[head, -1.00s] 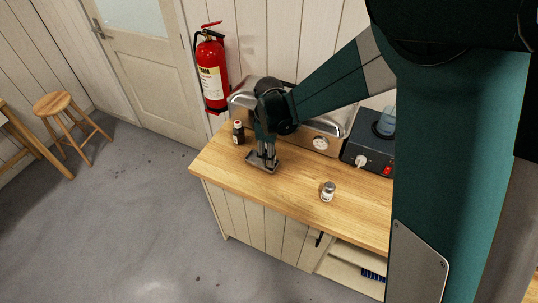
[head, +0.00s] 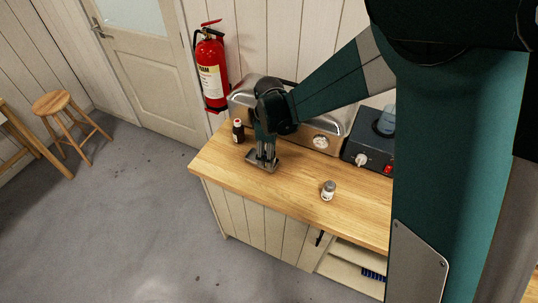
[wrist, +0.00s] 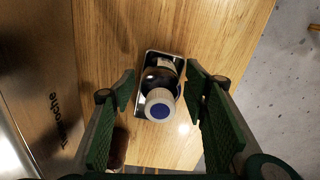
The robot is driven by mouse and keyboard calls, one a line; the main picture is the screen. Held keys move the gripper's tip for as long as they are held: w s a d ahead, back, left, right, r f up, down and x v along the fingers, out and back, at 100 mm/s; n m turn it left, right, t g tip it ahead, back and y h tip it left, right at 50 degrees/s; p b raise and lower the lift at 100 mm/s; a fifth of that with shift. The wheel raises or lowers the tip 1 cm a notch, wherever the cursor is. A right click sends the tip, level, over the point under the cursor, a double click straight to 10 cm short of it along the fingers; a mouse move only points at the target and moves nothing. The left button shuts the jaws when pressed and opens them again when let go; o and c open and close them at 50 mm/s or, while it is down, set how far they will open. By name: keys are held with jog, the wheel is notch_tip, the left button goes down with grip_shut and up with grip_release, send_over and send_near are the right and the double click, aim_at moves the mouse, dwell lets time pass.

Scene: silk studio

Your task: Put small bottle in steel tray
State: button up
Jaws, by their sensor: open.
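The small bottle (wrist: 160,82) is dark with a pale label and a white cap with a blue top. In the wrist view it is in the steel tray (wrist: 151,54), between my fingers and apart from both. It looks roughly upright; its base is hidden. My gripper (wrist: 163,84) is open around it. In the head view my gripper (head: 263,160) points down over the steel tray (head: 253,166) on the wooden counter, and its fingers hide the bottle.
A dark bottle with a red cap (head: 238,132) stands left of the tray. A small white-labelled jar (head: 328,191) stands to the right. A steel appliance (head: 325,127) and a black device (head: 369,157) line the back. The counter's front (head: 282,193) is clear.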

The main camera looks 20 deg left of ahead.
jog(key=shift+r, duration=0.15)
jog(key=shift+r+p, duration=0.55)
jog(key=shift+p, duration=0.05)
notch_tip(320, 180, up, 12)
jog(key=shift+f, duration=0.1)
dwell(0.7)
